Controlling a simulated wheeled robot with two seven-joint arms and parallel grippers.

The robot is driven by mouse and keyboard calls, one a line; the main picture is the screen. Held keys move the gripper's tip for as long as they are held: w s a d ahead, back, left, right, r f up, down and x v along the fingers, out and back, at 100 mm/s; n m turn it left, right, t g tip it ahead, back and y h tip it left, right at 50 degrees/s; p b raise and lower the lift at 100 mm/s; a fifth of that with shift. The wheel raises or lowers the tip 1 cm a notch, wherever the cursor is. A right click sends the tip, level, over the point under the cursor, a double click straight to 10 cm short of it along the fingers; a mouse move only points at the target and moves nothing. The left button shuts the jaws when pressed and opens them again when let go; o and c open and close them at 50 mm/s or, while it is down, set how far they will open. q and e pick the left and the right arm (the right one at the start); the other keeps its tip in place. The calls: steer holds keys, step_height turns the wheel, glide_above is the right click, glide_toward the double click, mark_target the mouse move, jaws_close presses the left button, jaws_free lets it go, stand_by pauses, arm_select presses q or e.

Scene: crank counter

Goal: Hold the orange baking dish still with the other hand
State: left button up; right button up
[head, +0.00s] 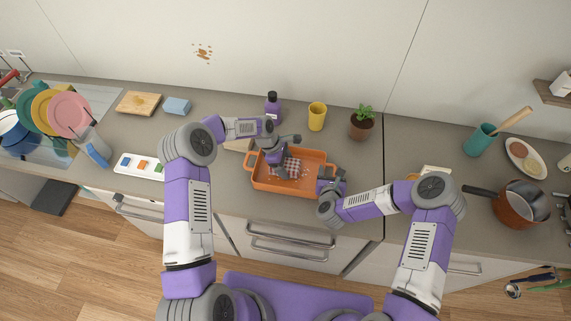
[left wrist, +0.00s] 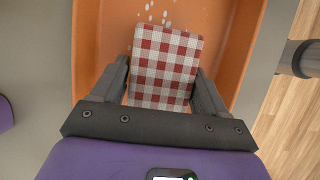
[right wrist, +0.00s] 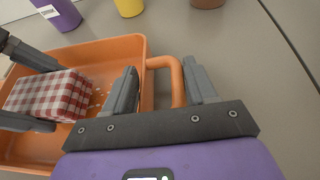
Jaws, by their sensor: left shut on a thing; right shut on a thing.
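The orange baking dish (head: 262,184) sits on the counter in front of me. My left gripper (head: 277,160) is inside the dish, shut on a red-and-white checked cloth pad (head: 292,166). In the left wrist view the pad (left wrist: 165,65) sits between both fingers, over the orange floor of the dish (left wrist: 205,15). My right gripper (head: 330,179) is at the dish's right end. In the right wrist view its fingers (right wrist: 160,85) straddle the dish's right handle (right wrist: 176,82), shut on it. Small white specks (right wrist: 97,98) lie on the dish floor beside the pad.
Behind the dish stand a purple bottle (head: 272,107), a yellow cup (head: 317,117) and a potted plant (head: 361,126). A white tray with coloured blocks (head: 128,163) is to the left. A copper pot (head: 513,207) is at the right.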

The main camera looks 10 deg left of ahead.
mark_target(293, 165)
arm_select(q)
steer(key=shift+f, duration=1)
steer(key=shift+d+r, duration=0.1)
steer(key=shift+d, duration=1.7)
steer(key=shift+a, duration=0.1)
steer(key=shift+a, duration=1.75)
steer(key=shift+d+f, duration=0.15)
steer(key=shift+d, duration=0.8)
steer(key=shift+d+f, duration=0.1)
steer(key=shift+d, duration=0.85)
